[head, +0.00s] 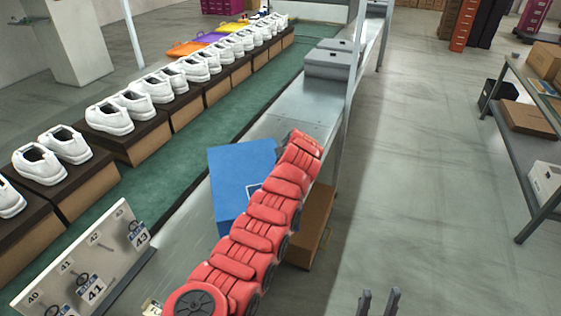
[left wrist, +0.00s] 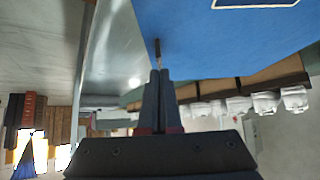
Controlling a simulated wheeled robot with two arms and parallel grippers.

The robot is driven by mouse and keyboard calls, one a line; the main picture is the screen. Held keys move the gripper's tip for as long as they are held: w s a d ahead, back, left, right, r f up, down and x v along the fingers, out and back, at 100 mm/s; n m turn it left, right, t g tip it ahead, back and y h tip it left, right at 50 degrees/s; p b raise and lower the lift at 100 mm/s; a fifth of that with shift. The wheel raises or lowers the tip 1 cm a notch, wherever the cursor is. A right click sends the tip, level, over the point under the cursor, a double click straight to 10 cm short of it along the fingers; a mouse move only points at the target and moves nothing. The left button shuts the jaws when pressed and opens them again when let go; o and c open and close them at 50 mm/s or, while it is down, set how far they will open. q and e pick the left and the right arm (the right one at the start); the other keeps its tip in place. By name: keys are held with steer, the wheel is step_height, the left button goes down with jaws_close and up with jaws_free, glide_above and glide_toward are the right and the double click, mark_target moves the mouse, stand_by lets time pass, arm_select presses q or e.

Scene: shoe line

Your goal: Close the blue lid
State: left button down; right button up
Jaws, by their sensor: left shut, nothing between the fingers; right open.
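The blue lid (head: 238,172) is a flat panel with a white outline mark, left of the brown box (head: 316,222) on the metal line. My red left arm crosses in front of both and hides where they meet, so I cannot tell the lid's exact tilt. The blue lid (left wrist: 225,35) also fills the upper right of the left wrist view. My left gripper (left wrist: 159,73) is shut and empty, its tips close to the lid; contact is unclear. My right gripper (head: 380,300) is open and empty at the bottom edge, right of the line.
A white board with numbered tags (head: 85,262) stands at the lower left. White shoes (head: 110,117) sit on boxes beyond the green belt (head: 185,150). Grey boxes (head: 328,62) stand farther up the line. A shelf (head: 530,150) is at the right, with clear floor between.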

arm_select(q)
steer(key=shift+d+f+b, duration=0.15)
steer(key=shift+f+b, duration=0.25)
steer(key=shift+s+f, duration=0.1)
